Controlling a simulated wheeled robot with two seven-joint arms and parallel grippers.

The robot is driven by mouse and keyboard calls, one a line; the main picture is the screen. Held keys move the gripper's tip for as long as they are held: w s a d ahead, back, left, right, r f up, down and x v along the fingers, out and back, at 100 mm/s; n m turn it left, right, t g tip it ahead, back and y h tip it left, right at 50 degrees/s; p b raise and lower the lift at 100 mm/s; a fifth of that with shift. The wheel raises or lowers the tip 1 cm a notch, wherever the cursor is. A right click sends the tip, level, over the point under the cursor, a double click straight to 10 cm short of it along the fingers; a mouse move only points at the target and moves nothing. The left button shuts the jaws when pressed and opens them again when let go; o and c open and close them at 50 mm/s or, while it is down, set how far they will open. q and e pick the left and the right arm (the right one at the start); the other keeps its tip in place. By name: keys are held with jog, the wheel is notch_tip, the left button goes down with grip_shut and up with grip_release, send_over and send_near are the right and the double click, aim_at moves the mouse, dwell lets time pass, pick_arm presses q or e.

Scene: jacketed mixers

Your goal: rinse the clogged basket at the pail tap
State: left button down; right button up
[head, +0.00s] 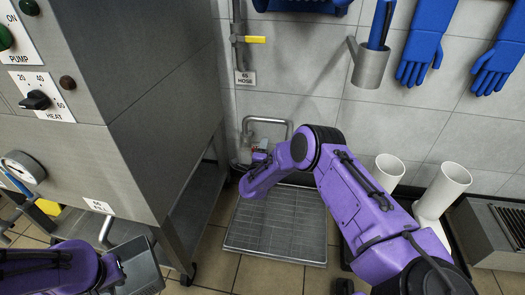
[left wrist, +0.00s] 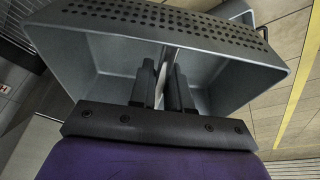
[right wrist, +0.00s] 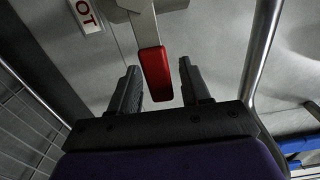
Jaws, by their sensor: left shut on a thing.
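The grey basket (left wrist: 160,22), with rows of small holes along one wall, fills the left wrist view. My left gripper (left wrist: 162,78) is shut on a thin part of it. In the head view the basket (head: 138,268) shows at the lower left, beside my left gripper (head: 118,270). A tap with a bent metal pipe (head: 268,121) stands at the back wall above a floor grate (head: 276,228). My right gripper (right wrist: 158,85) is open, with a red lever (right wrist: 156,74) between its fingers, no clear grip on it. In the head view my right arm hides part of the tap.
A steel cabinet (head: 160,90) with knobs and a gauge stands at the left. A hose valve with a yellow handle (head: 255,40) is on the wall. White cylinders (head: 442,190) stand at the right, behind my right arm. Blue gloves (head: 428,45) hang above.

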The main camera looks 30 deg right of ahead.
pick_arm(q)
jog(key=shift+r+p, duration=0.3)
jog(key=shift+r, duration=0.05)
notch_tip(320, 180, up, 4)
jog(key=p, duration=0.4)
jog(key=shift+r, duration=0.25)
pick_arm(e)
jog(key=v, duration=1.2)
